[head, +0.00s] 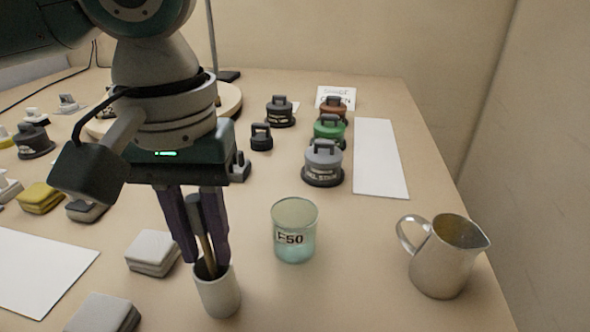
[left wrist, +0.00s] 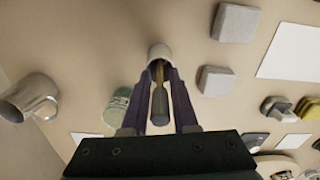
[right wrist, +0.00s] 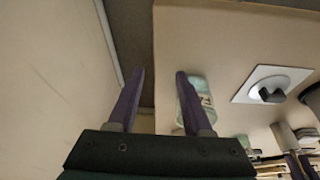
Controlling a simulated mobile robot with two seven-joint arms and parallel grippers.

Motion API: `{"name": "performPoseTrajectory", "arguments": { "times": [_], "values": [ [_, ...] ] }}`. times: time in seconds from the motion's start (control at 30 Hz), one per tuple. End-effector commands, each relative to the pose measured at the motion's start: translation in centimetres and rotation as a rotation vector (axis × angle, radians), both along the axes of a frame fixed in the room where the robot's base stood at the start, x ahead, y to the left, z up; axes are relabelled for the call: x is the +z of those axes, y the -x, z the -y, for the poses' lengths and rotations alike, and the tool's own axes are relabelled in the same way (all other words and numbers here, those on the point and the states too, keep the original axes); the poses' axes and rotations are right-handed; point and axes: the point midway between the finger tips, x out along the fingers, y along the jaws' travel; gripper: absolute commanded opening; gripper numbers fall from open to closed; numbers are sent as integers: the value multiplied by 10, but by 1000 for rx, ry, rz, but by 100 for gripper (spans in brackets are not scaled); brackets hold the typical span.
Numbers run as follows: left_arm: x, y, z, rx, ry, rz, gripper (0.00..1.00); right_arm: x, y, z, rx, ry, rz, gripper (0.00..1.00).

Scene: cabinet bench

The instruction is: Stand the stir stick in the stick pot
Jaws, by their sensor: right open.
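The stick pot (head: 219,295), a small pale cup, stands upright on the bench in the head view. It also shows in the left wrist view (left wrist: 160,52). The stir stick (head: 204,243), with a dark grey handle (left wrist: 159,106) and brown shaft, stands in the pot, leaning slightly. My left gripper (head: 207,258) points down over the pot, its fingertips near the rim on either side of the stick. Gaps show between fingers and stick, so it looks open around it. My right gripper (right wrist: 159,75) is open and empty; the head view does not show it.
A glass beaker (head: 294,232) stands right of the pot, and a metal jug (head: 446,262) further right. Pale blocks (head: 152,252) lie to the left. Several knobbed weights (head: 323,165) stand behind, beside a white strip (head: 380,158). Bare bench lies between beaker and jug.

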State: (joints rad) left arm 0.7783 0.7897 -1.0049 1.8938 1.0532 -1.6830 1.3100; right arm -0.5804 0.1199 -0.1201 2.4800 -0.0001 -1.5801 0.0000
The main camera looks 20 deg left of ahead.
Motion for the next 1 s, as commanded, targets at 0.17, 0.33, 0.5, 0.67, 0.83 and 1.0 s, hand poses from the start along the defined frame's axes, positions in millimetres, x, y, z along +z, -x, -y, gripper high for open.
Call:
{"name": "performPoseTrajectory", "arguments": {
  "times": [0.17, 0.33, 0.5, 0.67, 0.83, 1.0],
  "values": [
    [0, 0, 0, 0, 0, 1, 49, 0, 0, 0, 0, 0, 0, 50],
    [0, 0, 0, 0, 0, 1, 49, 0, 0, 0, 0, 0, 0, 50],
    [7, -1, 0, -1, -1, 3, 49, 0, 0, 0, 0, 0, 0, 50],
    [37, -1, 0, 0, 1, 4, 49, 15, 0, 0, 0, 0, 0, 50],
    [78, -1, 0, -1, 0, 4, 49, 31, 0, 0, 0, 0, 0, 50],
    [108, -1, 0, 0, 0, 2, 49, 42, 0, 0, 0, 0, 0, 50]
  ]
}}
